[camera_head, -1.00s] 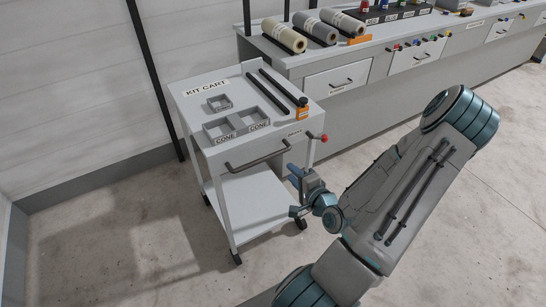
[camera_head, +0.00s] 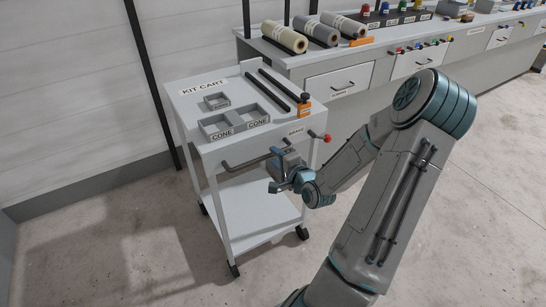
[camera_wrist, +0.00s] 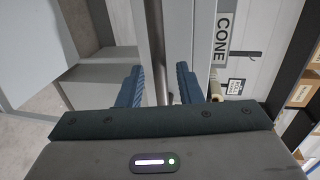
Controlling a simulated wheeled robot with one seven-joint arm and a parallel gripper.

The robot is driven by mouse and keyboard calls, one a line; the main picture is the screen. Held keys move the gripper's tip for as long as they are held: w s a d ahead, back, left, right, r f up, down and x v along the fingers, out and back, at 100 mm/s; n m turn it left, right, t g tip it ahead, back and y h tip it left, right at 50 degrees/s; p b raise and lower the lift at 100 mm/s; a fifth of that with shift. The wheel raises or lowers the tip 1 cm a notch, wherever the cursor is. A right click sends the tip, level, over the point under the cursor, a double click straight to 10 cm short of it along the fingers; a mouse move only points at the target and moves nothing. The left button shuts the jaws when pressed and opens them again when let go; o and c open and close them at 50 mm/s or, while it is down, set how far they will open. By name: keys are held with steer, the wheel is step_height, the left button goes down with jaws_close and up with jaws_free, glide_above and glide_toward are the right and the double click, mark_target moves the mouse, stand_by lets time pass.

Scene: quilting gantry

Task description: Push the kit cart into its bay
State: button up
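The white kit cart (camera_head: 190,103) stands on casters left of the workbench, its dark front handle (camera_head: 240,163) facing me. My gripper (camera_head: 277,161) is at the right part of this handle, in front of the cart. In the wrist view, my blue fingers (camera_wrist: 158,86) are apart, with a long grey bar running between them. I cannot tell whether either finger touches it. The cart's "CONE" label (camera_wrist: 223,38) shows to the right of the fingers. An orange block with a black knob (camera_head: 304,106) and a red knob (camera_head: 327,138) sit at the cart's right side. No marked bay is clear.
The long grey workbench (camera_head: 360,72) with fabric rolls (camera_head: 285,37) stands behind and right of the cart. A white panelled wall (camera_head: 70,90) and a dark post (camera_head: 150,75) are at the left. Open trays (camera_head: 217,125) sit on the cart top. Concrete floor (camera_head: 110,245) is clear at front left.

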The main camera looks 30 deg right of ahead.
steer(key=shift+x, duration=1.45)
jaws_close()
steer(key=shift+d, duration=0.1)
